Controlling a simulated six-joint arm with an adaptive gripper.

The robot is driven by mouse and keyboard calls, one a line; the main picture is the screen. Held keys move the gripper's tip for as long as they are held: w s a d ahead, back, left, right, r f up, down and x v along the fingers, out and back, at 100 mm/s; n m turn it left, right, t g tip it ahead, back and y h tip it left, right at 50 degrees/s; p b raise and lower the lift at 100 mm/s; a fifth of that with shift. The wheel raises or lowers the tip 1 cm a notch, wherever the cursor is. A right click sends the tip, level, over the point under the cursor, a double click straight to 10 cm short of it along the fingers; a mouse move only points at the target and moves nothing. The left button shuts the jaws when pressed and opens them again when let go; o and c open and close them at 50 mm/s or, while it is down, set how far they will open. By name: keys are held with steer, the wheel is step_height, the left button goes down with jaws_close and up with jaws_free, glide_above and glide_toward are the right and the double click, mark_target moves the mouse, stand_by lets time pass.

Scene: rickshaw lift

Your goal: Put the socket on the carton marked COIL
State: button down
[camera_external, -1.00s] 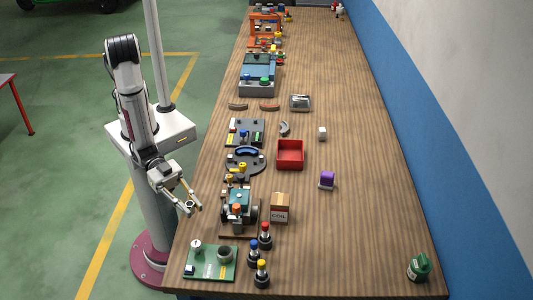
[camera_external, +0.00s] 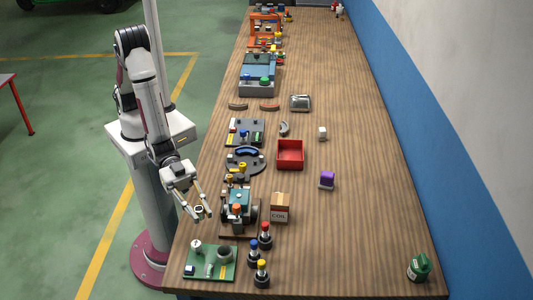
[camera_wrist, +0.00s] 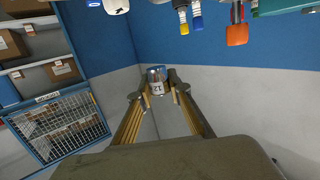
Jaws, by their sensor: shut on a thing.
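A small silver socket (camera_wrist: 156,77), marked 12, sits between the fingertips of my gripper (camera_external: 202,213) in the wrist view. My gripper is shut on it. In the external view the socket is tiny, at the fingertips over the table's left edge. The brown carton marked COIL (camera_external: 279,213) stands upright on the table, to the right of my gripper and apart from it. A machine fixture with an orange knob (camera_external: 236,209) stands between them.
A green board (camera_external: 209,262) and several screwdrivers with coloured tops (camera_external: 262,273) stand near the front. A red tray (camera_external: 290,154) and a purple item (camera_external: 327,180) lie behind the carton. The right side of the wooden table (camera_external: 370,220) is mostly clear.

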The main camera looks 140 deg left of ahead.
steer(key=shift+w+a+r+m+g+h, duration=1)
steer(key=shift+w+a+r+m+h, duration=1.65)
steer(key=shift+w+r, duration=1.4)
steer(key=s+a+f+m+g+h, duration=0.1)
steer(key=a+h, duration=0.1)
steer(key=a, duration=0.7)
steer(key=s+a+f+m+g+h, duration=0.1)
steer(key=a+g+h, duration=0.1)
steer(key=a, duration=0.8)
steer(key=shift+a+f, duration=0.3)
steer(key=shift+m, duration=0.25)
glide_above(280, 199)
steer(key=shift+f, duration=3.15)
steer(key=shift+f, duration=1.85)
